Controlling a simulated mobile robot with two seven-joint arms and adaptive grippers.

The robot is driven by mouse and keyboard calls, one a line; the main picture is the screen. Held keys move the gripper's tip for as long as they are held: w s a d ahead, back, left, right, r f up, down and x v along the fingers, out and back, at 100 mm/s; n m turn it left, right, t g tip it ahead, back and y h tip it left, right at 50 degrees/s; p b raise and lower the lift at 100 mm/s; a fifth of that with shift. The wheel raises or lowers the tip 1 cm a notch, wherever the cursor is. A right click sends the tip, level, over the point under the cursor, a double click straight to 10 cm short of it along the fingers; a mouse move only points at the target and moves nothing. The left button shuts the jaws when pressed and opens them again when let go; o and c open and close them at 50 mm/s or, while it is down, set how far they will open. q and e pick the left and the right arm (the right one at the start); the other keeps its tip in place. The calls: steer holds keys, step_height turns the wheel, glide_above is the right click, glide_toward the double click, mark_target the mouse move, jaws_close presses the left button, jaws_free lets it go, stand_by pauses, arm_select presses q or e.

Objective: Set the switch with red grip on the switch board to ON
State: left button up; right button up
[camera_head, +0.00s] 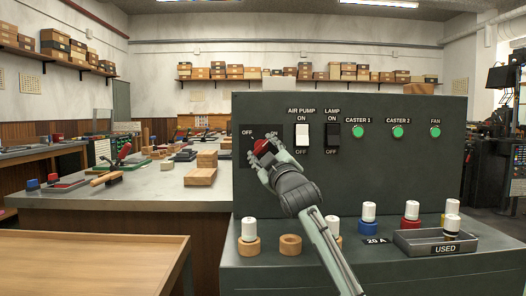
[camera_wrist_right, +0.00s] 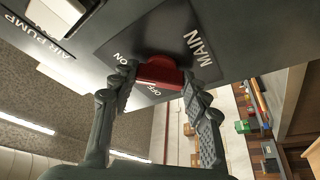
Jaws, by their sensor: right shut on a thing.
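The switch with the red grip (camera_head: 261,146) is on a dark plate at the left of the grey switch board (camera_head: 390,171). The red grip also shows in the wrist view (camera_wrist_right: 160,71), between my two fingers, with MAIN, ON and OFF printed around it. My right gripper (camera_head: 264,157) is shut on the red grip, one finger on each side. My fingers partly cover the plate in the head view, where only OFF reads clearly at its upper left. I cannot tell which setting the grip points to. My left gripper is in neither view.
Right of the red grip are the white AIR PUMP switch (camera_head: 302,134), the black LAMP switch (camera_head: 332,134) and several green buttons. The ledge below holds white-topped fuses, a wooden ring (camera_head: 290,245) and a USED tray (camera_head: 436,242). A workbench (camera_head: 130,190) stands left.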

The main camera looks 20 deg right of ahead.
steer(key=o, duration=1.2)
steer(key=shift+c, duration=0.2)
steer(key=v, duration=1.2)
